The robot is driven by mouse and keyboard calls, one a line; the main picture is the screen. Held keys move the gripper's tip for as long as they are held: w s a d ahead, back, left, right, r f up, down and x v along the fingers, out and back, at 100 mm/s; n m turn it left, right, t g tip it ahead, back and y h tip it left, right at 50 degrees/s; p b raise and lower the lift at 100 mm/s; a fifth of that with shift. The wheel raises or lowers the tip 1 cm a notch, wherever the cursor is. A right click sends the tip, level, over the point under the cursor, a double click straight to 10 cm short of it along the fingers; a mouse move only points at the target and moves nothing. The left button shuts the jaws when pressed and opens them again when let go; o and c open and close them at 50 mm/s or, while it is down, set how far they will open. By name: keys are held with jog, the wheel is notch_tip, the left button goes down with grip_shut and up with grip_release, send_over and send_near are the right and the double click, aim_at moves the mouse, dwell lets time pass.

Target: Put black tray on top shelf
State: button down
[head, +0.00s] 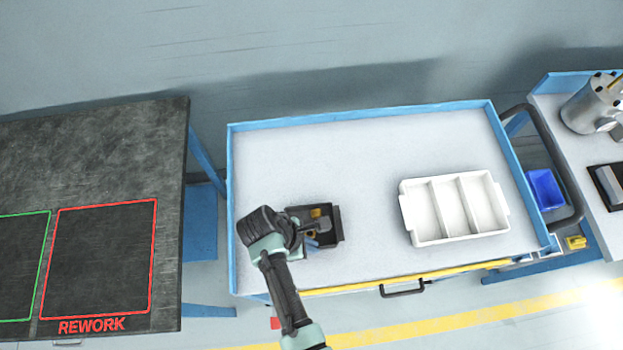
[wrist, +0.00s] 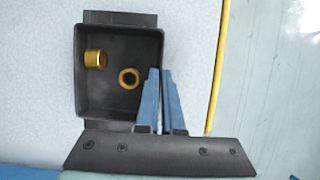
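The black tray (head: 331,238) is at the front left of the blue-rimmed cart's grey top (head: 350,160), partly hidden by my gripper in the head view. In the wrist view the black tray (wrist: 98,108) holds two brass rings, one (wrist: 95,60) near its left wall and one (wrist: 129,78) near its middle. My gripper (wrist: 161,72) points down at the tray's right wall in the wrist view. Its two blue fingers are close together, one on each side of that wall, and look shut on it. Whether the tray is lifted cannot be told.
A white tray (head: 457,238) with three compartments stands at the right of the cart top. A dark table (head: 90,150) with a REWORK square is at left. A side bench (head: 560,100) with a metal cylinder (head: 590,105) is at right. The cart's back middle is clear.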

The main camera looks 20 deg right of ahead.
jog(key=shift+f, duration=0.2)
jog(key=shift+f, duration=0.15)
jog(key=c, duration=1.1)
grip_release()
jog(key=shift+o, duration=0.2)
